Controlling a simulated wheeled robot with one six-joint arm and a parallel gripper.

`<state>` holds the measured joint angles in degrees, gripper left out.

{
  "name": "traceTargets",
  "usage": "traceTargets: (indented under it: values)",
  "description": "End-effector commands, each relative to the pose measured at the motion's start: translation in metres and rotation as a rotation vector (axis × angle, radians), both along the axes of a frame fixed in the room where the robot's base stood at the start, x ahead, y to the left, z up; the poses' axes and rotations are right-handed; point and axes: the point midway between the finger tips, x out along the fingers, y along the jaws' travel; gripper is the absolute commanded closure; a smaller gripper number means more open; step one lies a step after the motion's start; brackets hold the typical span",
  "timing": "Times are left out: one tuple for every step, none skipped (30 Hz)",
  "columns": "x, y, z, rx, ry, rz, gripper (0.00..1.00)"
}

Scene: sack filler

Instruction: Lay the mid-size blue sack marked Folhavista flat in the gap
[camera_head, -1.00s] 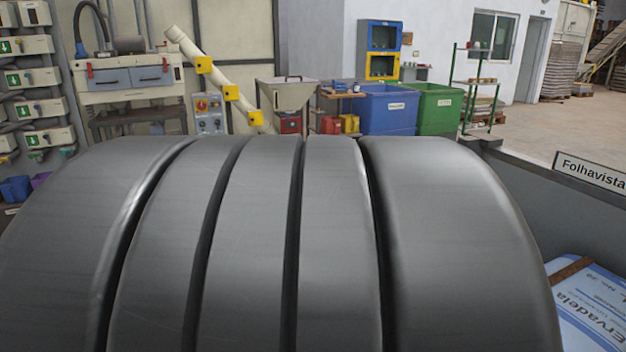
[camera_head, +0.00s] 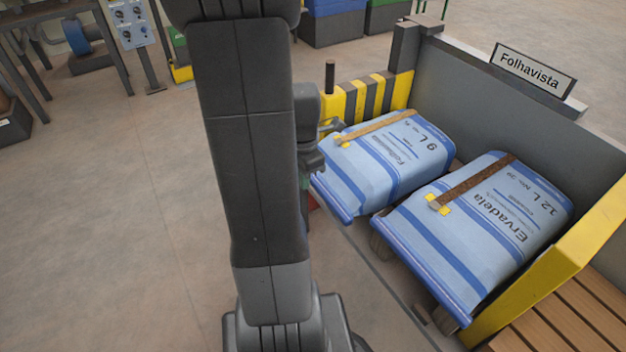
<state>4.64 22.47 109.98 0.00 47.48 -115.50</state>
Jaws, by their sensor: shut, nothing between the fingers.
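The blue sack with upside-down lettering that seems to read Folhavista and 9 L (camera_head: 385,165) lies label up in the bay, between the striped board and a larger blue sack marked Ervadela, 12 L (camera_head: 480,225). A tan strap with yellow tabs crosses it. Its near end reaches the bay's open front; I cannot tell whether it is fully level. My gripper (camera_head: 333,126) is shut and empty, beside the sack's left far corner, partly hidden by my arm. I cannot tell whether it touches the sack.
A yellow-and-black striped board (camera_head: 370,95) bounds the far side and a yellow board (camera_head: 550,270) the near side. A grey back wall (camera_head: 460,85) carries a Folhavista sign (camera_head: 534,72). Wooden slats (camera_head: 560,325) lie at lower right. The floor at left (camera_head: 150,220) is clear.

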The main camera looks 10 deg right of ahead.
Motion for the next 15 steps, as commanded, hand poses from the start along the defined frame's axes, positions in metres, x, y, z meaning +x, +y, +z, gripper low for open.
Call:
traceTargets:
  values:
    - [-0.001,0.0,-0.01,0.0,0.004,-0.001,1.0]
    - [-0.001,0.0,-0.016,0.0,0.005,-0.001,1.0]
    - [-0.002,0.0,-0.024,0.001,0.007,-0.002,1.0]
    - [-0.002,0.0,-0.03,0.001,0.006,-0.002,1.0]
    - [-0.002,0.0,-0.037,0.0,0.008,-0.002,1.0]
    - [-0.002,0.0,-0.046,0.001,0.007,-0.002,1.0]
    - [-0.002,0.0,-0.053,0.001,0.007,-0.003,1.0]
    - [-0.002,0.0,-0.059,0.001,0.007,-0.003,1.0]
    - [-0.002,0.0,-0.068,0.001,0.007,-0.003,1.0]
    - [-0.002,0.0,-0.075,0.0,0.008,-0.003,1.0]
    - [-0.002,0.0,-0.081,0.001,0.007,-0.003,1.0]
    - [-0.002,0.0,-0.089,0.0,0.008,-0.003,1.0]
    - [-0.002,0.0,-0.095,0.0,0.005,-0.003,1.0]
    - [0.0,-0.002,-0.096,0.0,0.003,-0.005,1.0]
    - [0.003,-0.01,-0.092,0.0,0.0,-0.009,1.0]
